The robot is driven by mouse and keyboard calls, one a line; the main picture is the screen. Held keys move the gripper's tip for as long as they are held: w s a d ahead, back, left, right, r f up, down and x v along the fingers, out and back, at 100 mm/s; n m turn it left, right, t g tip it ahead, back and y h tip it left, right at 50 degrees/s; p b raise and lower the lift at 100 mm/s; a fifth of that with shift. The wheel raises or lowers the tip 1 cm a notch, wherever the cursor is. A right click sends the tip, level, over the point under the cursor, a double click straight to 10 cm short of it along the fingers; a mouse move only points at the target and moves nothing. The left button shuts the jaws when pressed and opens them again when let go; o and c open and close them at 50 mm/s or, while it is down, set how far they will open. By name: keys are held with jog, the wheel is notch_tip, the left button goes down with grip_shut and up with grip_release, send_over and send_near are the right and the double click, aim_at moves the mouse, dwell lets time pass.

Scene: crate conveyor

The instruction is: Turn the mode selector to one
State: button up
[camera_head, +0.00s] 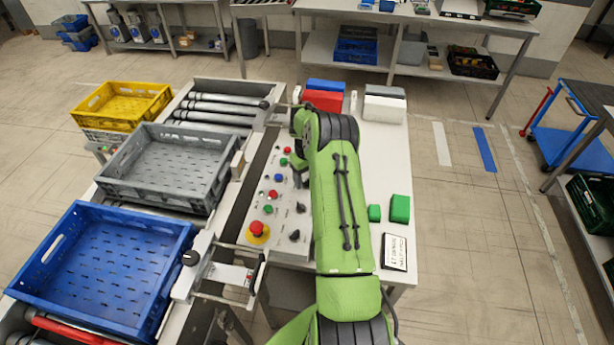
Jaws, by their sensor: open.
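The control panel (262,215) is a pale sloping board beside the conveyor, with coloured buttons and black knobs. One black knob (295,236) sits near its front right corner and another (301,208) a little farther back. I cannot tell which is the mode selector, and the labels are too small to read. My arm also hides part of the panel's right edge.
A red emergency button (256,229) stands at the panel's front. Blue (180,290), grey (120,187) and yellow (163,91) crates line the left. Green blocks (400,208) and a small sign (394,252) lie on the white table right of my arm. Red (323,100) and white boxes stand behind.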

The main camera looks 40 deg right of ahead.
jog(key=c, duration=1)
jog(key=shift+c, duration=0.2)
jog(key=m+b, duration=0.3)
jog(key=shift+f+m, duration=0.15)
jog(key=shift+m, duration=0.25)
jog(key=m+b, duration=0.2)
jog(key=m, duration=0.2)
jog(key=shift+m, duration=0.3)
jog(key=m+b, duration=0.2)
jog(key=m, duration=0.2)
jog(key=shift+m+b, duration=0.85)
jog(key=shift+m, duration=1.85)
jog(key=shift+r, duration=0.2)
